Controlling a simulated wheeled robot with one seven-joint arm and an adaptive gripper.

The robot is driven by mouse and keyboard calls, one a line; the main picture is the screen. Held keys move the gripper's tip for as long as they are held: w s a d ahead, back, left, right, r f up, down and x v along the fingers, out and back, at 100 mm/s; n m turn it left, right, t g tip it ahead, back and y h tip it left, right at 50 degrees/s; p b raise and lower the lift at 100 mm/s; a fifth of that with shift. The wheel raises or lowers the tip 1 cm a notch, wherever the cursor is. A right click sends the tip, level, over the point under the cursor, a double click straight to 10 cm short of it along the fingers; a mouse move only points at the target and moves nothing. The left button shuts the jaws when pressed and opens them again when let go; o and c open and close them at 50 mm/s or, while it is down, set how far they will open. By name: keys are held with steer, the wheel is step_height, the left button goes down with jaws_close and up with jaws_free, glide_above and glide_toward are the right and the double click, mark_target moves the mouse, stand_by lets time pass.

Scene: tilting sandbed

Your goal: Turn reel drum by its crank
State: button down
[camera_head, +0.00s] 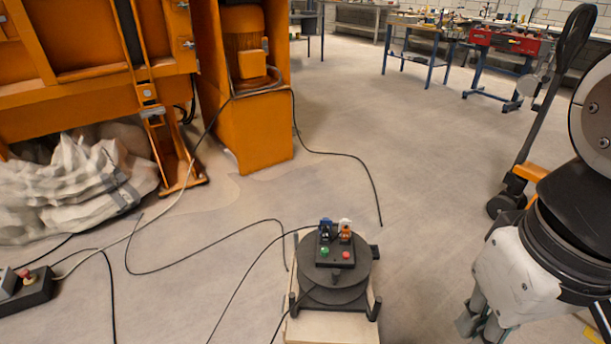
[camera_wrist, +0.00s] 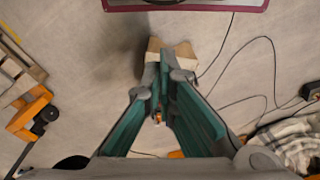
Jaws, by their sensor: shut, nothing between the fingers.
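The reel drum (camera_head: 360,277) is a dark round drum, seen from above, with its frame on a pale board (camera_head: 306,330) on the floor. A panel on top carries a green and a red button and blue and orange sockets (camera_head: 345,231). I cannot clearly pick out the crank. My gripper (camera_head: 478,326) shows at the lower right of the head view, apart from the drum and to its right. In the wrist view my gripper (camera_wrist: 169,62) has its fingertips together and empty, in front of a tan, box-like surface (camera_wrist: 185,58). The drum cannot be made out there.
An orange machine (camera_head: 265,130) and a white sack (camera_head: 65,185) stand at the left. Black cables (camera_head: 200,258) lie across the floor around the drum. A pallet jack (camera_head: 530,160) stands at the right. Workbenches (camera_head: 425,30) line the back. The middle floor is open.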

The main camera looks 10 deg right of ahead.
stand_by(0.3)
steer(key=c, duration=1.6)
jaws_free()
steer(key=shift+w+d, duration=0.1)
steer(key=shift+w, duration=0.2)
steer(key=shift+o, duration=1)
steer(key=w+d+f+n+h+b, duration=0.1)
steer(key=w+d+n+h, duration=0.1)
steer(key=w, duration=0.9)
steer(key=shift+d+f+n+g+h, duration=0.15)
steer(key=shift+d+n+g+h, duration=0.2)
steer(key=shift+n, duration=0.25)
steer(key=n+y+b, duration=0.3)
steer(key=n+b, duration=0.1)
steer(key=n, duration=0.7)
glide_above(336, 271)
step_height(336, 271, down, 32)
step_height(336, 271, down, 13)
steer(key=b, duration=0.4)
steer(key=shift+s, duration=0.1)
